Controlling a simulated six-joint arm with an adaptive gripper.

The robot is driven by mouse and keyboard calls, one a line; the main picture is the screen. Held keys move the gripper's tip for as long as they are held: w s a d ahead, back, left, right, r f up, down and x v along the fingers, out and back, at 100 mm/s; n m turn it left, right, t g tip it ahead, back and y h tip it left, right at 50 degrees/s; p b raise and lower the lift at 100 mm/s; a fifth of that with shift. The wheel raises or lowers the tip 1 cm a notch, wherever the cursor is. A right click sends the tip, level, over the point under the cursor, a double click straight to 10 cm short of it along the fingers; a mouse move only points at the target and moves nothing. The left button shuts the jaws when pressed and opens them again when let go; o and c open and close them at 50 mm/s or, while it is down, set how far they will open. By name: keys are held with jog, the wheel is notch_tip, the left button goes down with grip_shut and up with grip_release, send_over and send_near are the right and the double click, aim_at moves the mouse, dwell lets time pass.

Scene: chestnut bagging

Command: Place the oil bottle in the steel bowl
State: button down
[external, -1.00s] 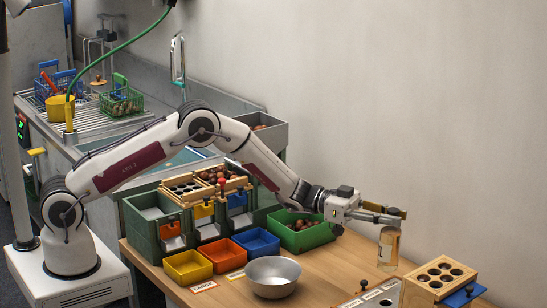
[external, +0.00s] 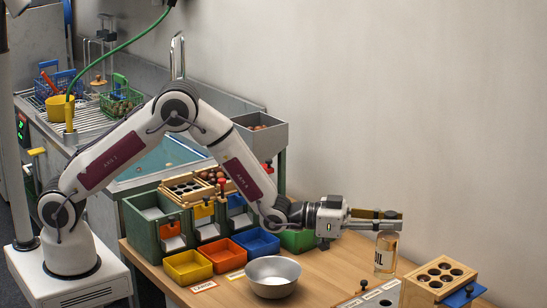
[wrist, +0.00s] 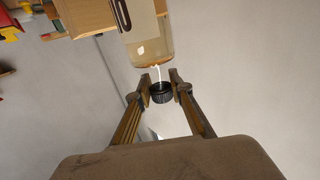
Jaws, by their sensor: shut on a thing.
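The oil bottle (external: 385,257) is a clear bottle of amber liquid with a pale label reading partly "OIL". It hangs roughly upright below my gripper (external: 388,219), at the right of the table. In the wrist view my gripper (wrist: 160,90) is shut on the bottle's black cap (wrist: 161,95), with a finger on each side. The bottle body (wrist: 148,40) extends beyond the fingers there. The steel bowl (external: 273,290) stands on the table to the left of the bottle, in front of the coloured bins. The bowl looks empty.
Yellow (external: 187,267), red (external: 224,256) and blue (external: 257,242) bins stand behind and left of the bowl. A green bin (external: 300,240) sits under my arm. A wooden block with holes (external: 437,279) stands right of the bottle. The tabletop (external: 330,270) between bowl and bottle is mostly clear.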

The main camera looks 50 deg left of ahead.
jog(key=shift+s+a+f+n+t+y, duration=0.15)
jog(key=shift+s+a+n+t+y, duration=0.15)
jog(key=shift+a+n+t+y, duration=0.25)
jog(key=shift+s+a+f+n+t+y, duration=0.15)
jog(key=shift+s+a+n+t+y, duration=0.15)
jog(key=shift+a+n+t+y, duration=0.25)
jog(key=s+a+f+n+y, duration=0.1)
jog(key=a+n+y, duration=0.3)
jog(key=a, duration=0.5)
jog(key=s+a+f+n+t+y, duration=0.1)
jog(key=s+a+n+y, duration=0.3)
jog(key=a+y, duration=0.4)
jog(key=s+a+f+n+t+y, duration=0.1)
jog(key=s+a+f+n+y, duration=0.2)
jog(key=a, duration=0.9)
jog(key=y, duration=0.3)
jog(key=shift+s+a+f+n, duration=0.2)
jog(key=shift+a+n, duration=0.05)
jog(key=shift+n, duration=0.15)
jog(key=shift+f, duration=2.95)
jog(key=shift+f, duration=2.15)
